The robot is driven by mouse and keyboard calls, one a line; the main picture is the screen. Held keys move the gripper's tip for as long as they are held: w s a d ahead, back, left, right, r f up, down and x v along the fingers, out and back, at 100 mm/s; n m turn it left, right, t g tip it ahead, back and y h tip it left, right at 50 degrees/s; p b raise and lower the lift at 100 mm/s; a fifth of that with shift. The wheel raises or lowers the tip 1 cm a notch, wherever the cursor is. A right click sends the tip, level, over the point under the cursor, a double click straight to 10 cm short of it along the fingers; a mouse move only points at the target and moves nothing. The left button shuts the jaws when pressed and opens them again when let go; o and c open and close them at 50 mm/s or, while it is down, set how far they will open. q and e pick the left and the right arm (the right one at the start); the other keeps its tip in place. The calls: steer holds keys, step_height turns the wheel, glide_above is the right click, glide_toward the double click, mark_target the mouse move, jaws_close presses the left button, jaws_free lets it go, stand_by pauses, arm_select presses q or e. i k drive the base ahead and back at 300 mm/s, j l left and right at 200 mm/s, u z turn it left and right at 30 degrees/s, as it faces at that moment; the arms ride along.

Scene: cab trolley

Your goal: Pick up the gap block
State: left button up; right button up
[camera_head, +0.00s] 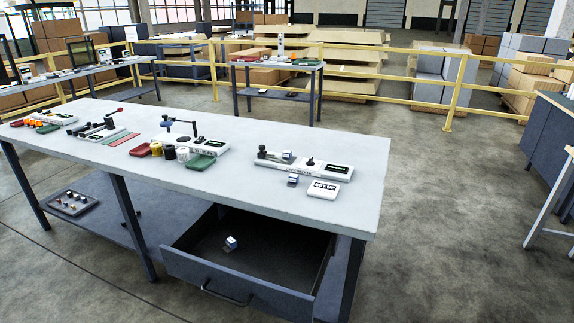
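Several small white-and-blue blocks show, and I cannot tell which is the gap block. One block (231,243) lies tilted in the open grey drawer (238,283) under the table. A second block (293,180) sits on the tabletop just in front of a long white fixture (325,171). A third small block (287,156) sits at the fixture, toward its left part. Neither of my grippers is in view.
The drawer juts out in front. Open concrete floor (450,240) lies to the right.

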mark_target(286, 154)
steer(key=k+u, duration=0.1)
steer(key=u, duration=1.4)
steer(key=l+u, duration=0.25)
steer(key=l, duration=0.5)
steer(key=l+u, duration=0.25)
steer(key=l, duration=0.45)
steer(key=k+l+u, duration=0.25)
steer(key=l, duration=0.45)
steer(key=i, duration=0.1)
